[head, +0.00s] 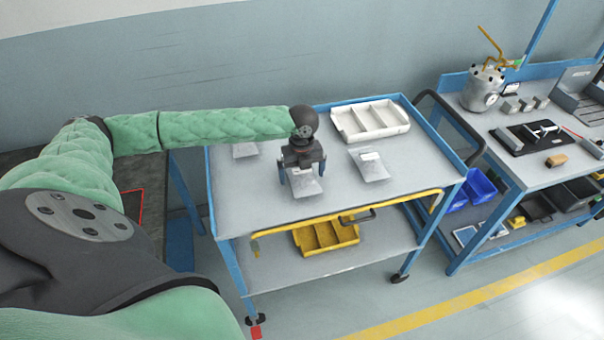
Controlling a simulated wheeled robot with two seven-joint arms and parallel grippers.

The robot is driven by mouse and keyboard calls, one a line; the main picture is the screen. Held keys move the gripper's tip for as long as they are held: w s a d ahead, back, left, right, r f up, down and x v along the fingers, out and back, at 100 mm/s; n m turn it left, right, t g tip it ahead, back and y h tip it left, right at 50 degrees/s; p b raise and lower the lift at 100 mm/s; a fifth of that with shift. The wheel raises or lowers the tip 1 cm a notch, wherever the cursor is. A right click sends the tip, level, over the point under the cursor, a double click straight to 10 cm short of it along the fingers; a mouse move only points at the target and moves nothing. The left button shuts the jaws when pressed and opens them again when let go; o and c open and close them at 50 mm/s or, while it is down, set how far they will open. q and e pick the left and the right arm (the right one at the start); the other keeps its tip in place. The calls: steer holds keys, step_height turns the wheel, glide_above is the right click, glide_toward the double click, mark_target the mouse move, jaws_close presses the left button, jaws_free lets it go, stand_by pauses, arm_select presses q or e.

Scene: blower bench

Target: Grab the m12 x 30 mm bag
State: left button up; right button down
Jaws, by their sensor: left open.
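Three clear bags with white labels lie on the grey top of the blue cart. One bag (305,185) is directly under my left gripper (303,176). Another bag (371,168) lies to the right of it, and a third bag (245,150) lies to the left, partly hidden by my arm. The label print is too small to read, so I cannot tell which is the m12 x 30 mm bag. My left gripper points down and is open, its fingers on either side of the middle bag. I cannot tell if they touch it. My right gripper is not in view.
A white divided tray (370,121) stands at the back right of the cart top (240,200). A yellow divided bin (326,236) is on the lower shelf. A yellow bar (345,212) runs along the cart front. A workbench (500,170) with tools stands to the right.

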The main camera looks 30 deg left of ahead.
arm_select(q)
steer(key=shift+f, duration=0.35)
steer(key=shift+c, duration=0.2)
steer(key=c, duration=1.3)
steer(key=shift+r, duration=0.1)
